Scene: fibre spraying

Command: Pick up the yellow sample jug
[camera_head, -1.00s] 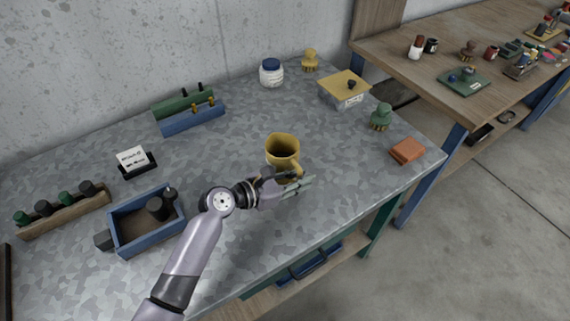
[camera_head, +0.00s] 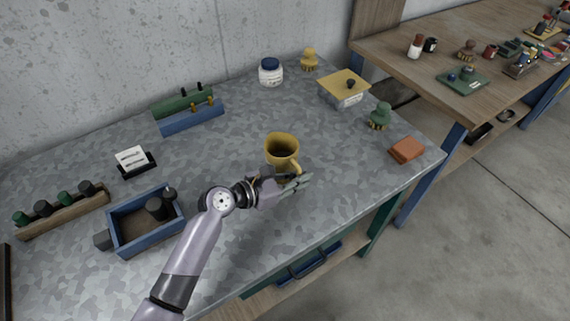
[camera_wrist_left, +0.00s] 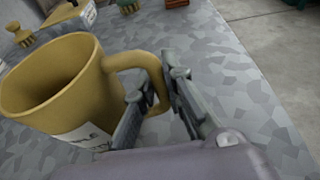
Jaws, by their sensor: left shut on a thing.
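The yellow sample jug (camera_head: 281,148) stands upright on the grey mottled table, right of the middle, with its open top up and its handle toward the right. In the left wrist view the jug (camera_wrist_left: 62,92) fills the left side, with a white label low on its body. My left gripper (camera_head: 294,183) is at the jug's handle, on the near right side. In the left wrist view its fingers (camera_wrist_left: 158,98) are closed around the handle, one on each side. The jug's base is partly hidden by the gripper. My right gripper is not in view.
A blue tray (camera_head: 148,238) with a dark cylinder is at the left. A white jar (camera_head: 270,73), a yellow-lidded box (camera_head: 343,88), a green brush (camera_head: 379,117) and an orange block (camera_head: 406,150) stand toward the back and right. The table around the jug is clear.

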